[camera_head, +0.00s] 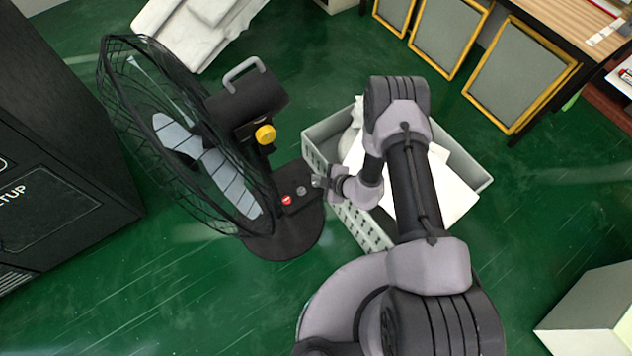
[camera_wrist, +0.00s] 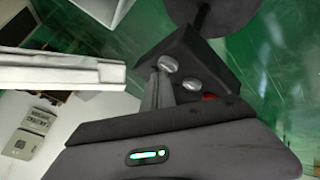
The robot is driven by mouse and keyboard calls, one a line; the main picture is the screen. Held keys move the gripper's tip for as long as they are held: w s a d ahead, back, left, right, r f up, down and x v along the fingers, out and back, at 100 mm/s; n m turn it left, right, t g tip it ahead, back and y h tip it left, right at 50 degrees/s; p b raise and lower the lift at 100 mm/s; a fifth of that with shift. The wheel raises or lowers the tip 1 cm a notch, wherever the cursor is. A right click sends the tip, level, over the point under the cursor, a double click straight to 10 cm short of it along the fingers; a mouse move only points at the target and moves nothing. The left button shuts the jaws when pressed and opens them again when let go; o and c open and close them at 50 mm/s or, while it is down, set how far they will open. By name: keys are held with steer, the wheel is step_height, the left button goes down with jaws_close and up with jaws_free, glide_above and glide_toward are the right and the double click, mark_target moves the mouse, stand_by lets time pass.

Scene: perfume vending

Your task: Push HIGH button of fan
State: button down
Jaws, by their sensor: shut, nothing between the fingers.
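The black fan (camera_head: 205,150) stands upright on a round base, with its grille tilted to the left. Its control box (camera_head: 293,202) carries a red button (camera_head: 286,199) and a grey button (camera_head: 301,190). In the wrist view, the box (camera_wrist: 190,55) shows two silver buttons (camera_wrist: 167,64) (camera_wrist: 191,84) and part of the red button (camera_wrist: 209,97). No labels are readable, so I cannot tell which is HIGH. My gripper (camera_head: 318,181) is shut and empty, right beside the box's right end. In the wrist view, its fingertips (camera_wrist: 160,78) point at the end silver button; contact is unclear.
A grey crate (camera_head: 315,150) with white contents stands just right of the fan, under my arm. A dark cabinet (camera_head: 60,190) is at the left. White bags (camera_head: 195,30) lie behind the fan. A desk with yellow-framed panels (camera_head: 520,75) is at the back right. Green floor is clear in front.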

steer(key=shift+f+b, duration=0.4)
steer(key=shift+f, duration=0.1)
stand_by(0.6)
steer(key=shift+r, duration=0.1)
steer(key=shift+r+p, duration=0.65)
steer(key=shift+r, duration=0.15)
step_height(320, 180, up, 5)
steer(key=p, duration=0.4)
steer(key=shift+r, duration=0.1)
stand_by(0.6)
